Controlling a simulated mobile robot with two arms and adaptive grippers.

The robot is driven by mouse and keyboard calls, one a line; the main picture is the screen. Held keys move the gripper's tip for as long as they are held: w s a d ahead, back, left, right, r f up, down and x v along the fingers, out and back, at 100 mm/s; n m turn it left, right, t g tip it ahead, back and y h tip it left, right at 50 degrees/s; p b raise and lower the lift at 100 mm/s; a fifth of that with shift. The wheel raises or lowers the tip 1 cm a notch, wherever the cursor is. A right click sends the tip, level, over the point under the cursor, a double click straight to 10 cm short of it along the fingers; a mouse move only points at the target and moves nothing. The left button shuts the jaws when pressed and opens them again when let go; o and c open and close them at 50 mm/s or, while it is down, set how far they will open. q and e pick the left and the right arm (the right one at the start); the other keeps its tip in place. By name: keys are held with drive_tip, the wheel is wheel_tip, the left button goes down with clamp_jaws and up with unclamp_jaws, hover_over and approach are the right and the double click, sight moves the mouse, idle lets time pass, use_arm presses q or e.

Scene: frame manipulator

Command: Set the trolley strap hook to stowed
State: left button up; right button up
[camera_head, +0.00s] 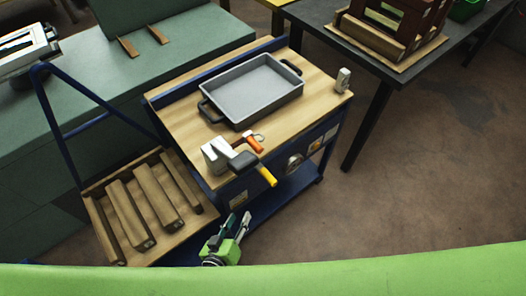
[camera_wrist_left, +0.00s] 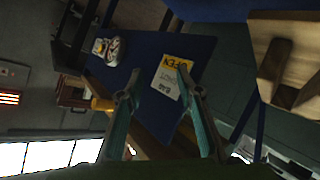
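The trolley (camera_head: 190,112) has a wooden top and a blue frame. On its front side is a round pale fitting (camera_head: 294,163), which also shows in the left wrist view (camera_wrist_left: 114,50). I cannot tell whether this fitting is the strap hook or how it is set. A white-and-yellow label reading "OPEN" (camera_wrist_left: 170,77) is on the blue panel; its pale face shows in the head view (camera_head: 239,200). My left gripper (camera_head: 238,219) is low in front of the trolley near that label, fingers apart and empty (camera_wrist_left: 158,78). My right gripper is not in view.
A grey tray (camera_head: 292,97) stands on the trolley top, with a grey clamp with a yellow handle (camera_head: 243,161) at its near edge. Wooden bars (camera_head: 155,192) lie on a low platform at left. A dark table (camera_head: 375,75) stands at right; the floor between is clear.

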use_arm(q)
drive_tip(key=w+d+r+n+t+b, duration=0.1)
drive_tip(key=w+d+r+n+t, duration=0.1)
drive_tip(key=r, duration=0.4)
drive_tip(key=w+d+r+n+t, duration=0.1)
drive_tip(key=d+r+n, duration=0.1)
drive_tip(key=r, duration=0.4)
drive_tip(key=n+t+y+b, duration=0.1)
drive_tip(key=n+y+b, duration=0.1)
drive_tip(key=n, duration=0.7)
approach(258, 148)
drive_tip(key=x, duration=0.7)
drive_tip(key=f+p+x, duration=0.1)
drive_tip(key=x, duration=0.3)
drive_tip(key=shift+s+a, duration=0.1)
clamp_jaws()
